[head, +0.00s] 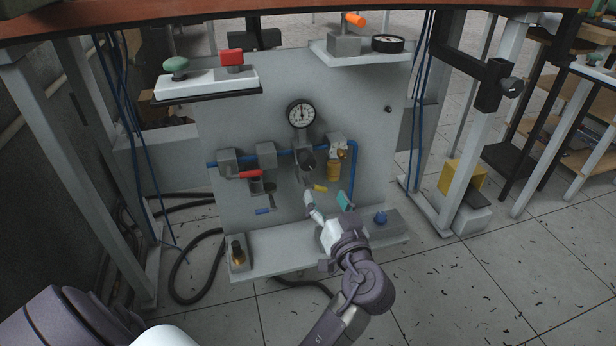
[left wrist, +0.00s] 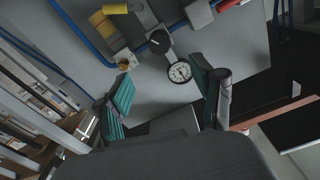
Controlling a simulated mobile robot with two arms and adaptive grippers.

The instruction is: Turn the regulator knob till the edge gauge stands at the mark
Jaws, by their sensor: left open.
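The regulator knob (head: 306,162) is dark and round, set on the blue pipe line of the grey panel (head: 235,100). It shows also in the left wrist view (left wrist: 159,41). A round white gauge (head: 301,114) sits just above it, also in the left wrist view (left wrist: 180,72); its reading is too small to tell. Another black-rimmed dial (head: 387,43) lies on the upper right shelf. I cannot tell which is the edge gauge, and no mark is clear. My left gripper (head: 327,200) is open and empty, below and right of the knob, apart from it. It shows teal pads in the left wrist view (left wrist: 162,82).
A red-handled valve (head: 250,174) is left of the knob, and a brass filter (head: 334,170) is close on its right. A yellow lever (head: 320,188) hangs just below the knob. A lower ledge (head: 290,250) carries a brass fitting (head: 238,252) and a blue button (head: 380,218).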

